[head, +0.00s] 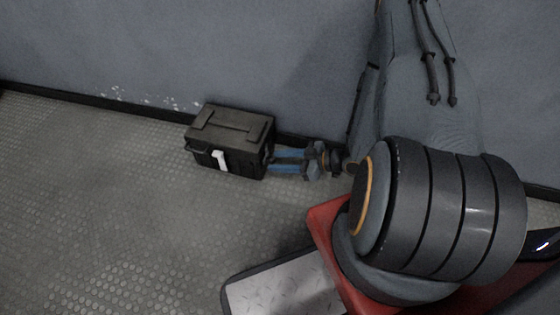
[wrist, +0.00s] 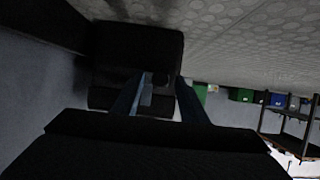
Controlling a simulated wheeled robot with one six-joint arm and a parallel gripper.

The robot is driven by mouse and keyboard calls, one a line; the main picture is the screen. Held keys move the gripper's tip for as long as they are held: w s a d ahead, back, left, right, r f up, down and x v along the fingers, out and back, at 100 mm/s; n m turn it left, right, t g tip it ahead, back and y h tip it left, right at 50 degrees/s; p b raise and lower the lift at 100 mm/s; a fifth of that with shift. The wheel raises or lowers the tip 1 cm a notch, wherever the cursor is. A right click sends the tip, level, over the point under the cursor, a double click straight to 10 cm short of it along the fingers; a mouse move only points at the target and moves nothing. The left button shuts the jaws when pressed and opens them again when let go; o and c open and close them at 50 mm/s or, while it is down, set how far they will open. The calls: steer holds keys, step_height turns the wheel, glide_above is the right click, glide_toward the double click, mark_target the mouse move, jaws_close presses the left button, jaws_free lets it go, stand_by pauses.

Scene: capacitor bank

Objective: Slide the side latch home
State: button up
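A dark box (head: 228,122) with a raised panel on its lid stands on the floor against the wall. In the wrist view the box (wrist: 120,55) fills the space ahead of my gripper (wrist: 162,79). A small grey piece (wrist: 146,91), perhaps the side latch, shows between the fingers, close to the left one. I cannot tell whether they touch; the fingers are not closed on it.
The grey wall (head: 150,45) with a dark skirting runs close behind the box. The studded floor (head: 90,190) to the left and front is clear. In the wrist view, green and blue bins (wrist: 240,95) and a dark shelf frame (wrist: 290,125) stand far off at the right.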

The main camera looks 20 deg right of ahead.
steer(key=shift+c, duration=0.4)
jaws_close()
steer(key=shift+w+d+p, duration=0.45)
steer(key=shift+w+d, duration=0.4)
steer(key=shift+w, duration=0.3)
steer(key=shift+o, duration=0.4)
jaws_free()
steer(key=p+v, duration=0.3)
steer(key=v, duration=0.4)
steer(key=shift+s+d+r, duration=0.2)
steer(key=shift+d, duration=0.1)
